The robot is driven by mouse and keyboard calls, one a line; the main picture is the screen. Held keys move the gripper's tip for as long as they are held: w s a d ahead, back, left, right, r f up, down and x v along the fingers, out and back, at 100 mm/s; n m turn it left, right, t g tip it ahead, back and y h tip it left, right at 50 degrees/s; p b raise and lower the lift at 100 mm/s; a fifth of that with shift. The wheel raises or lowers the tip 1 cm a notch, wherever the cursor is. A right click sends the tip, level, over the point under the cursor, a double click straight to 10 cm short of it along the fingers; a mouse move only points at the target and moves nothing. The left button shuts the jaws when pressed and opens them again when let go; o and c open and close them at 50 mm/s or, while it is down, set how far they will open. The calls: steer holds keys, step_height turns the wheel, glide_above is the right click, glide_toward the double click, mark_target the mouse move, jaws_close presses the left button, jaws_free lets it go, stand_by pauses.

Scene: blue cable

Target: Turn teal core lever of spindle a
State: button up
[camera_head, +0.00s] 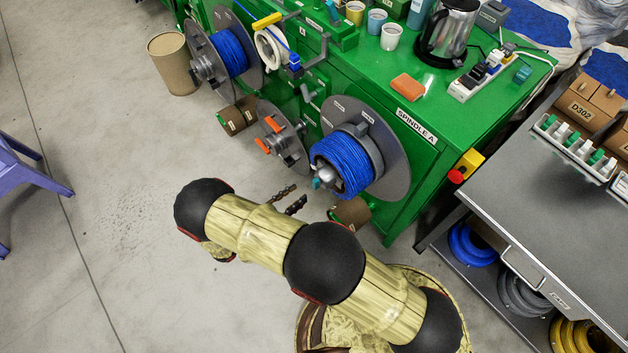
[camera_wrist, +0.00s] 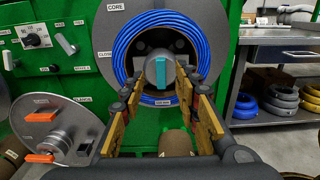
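Spindle A carries a grey reel (camera_head: 388,135) wound with blue cable (camera_head: 343,165) on the green cabinet front. In the wrist view the blue cable (camera_wrist: 124,45) rings a grey hub with an upright teal lever (camera_wrist: 160,73) at its centre. In the head view a small teal part of the lever (camera_head: 317,183) shows at the hub's front. My gripper (camera_head: 290,199) is in front of the reel, apart from it. In the wrist view my gripper (camera_wrist: 160,84) is open, with its fingers on either side of the lever in the picture and nothing between them.
A grey flange with orange handles (camera_head: 283,137) is left of the reel. A red emergency button (camera_head: 456,175) is on the cabinet's right side. A grey bench (camera_head: 540,200) stands at right. Floor at left is mostly clear.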

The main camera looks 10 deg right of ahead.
mark_target(313, 183)
steer(key=shift+b+x, duration=0.7)
steer(key=shift+x, duration=3.1)
steer(key=c, duration=0.4)
steer(key=c, duration=0.3)
jaws_close()
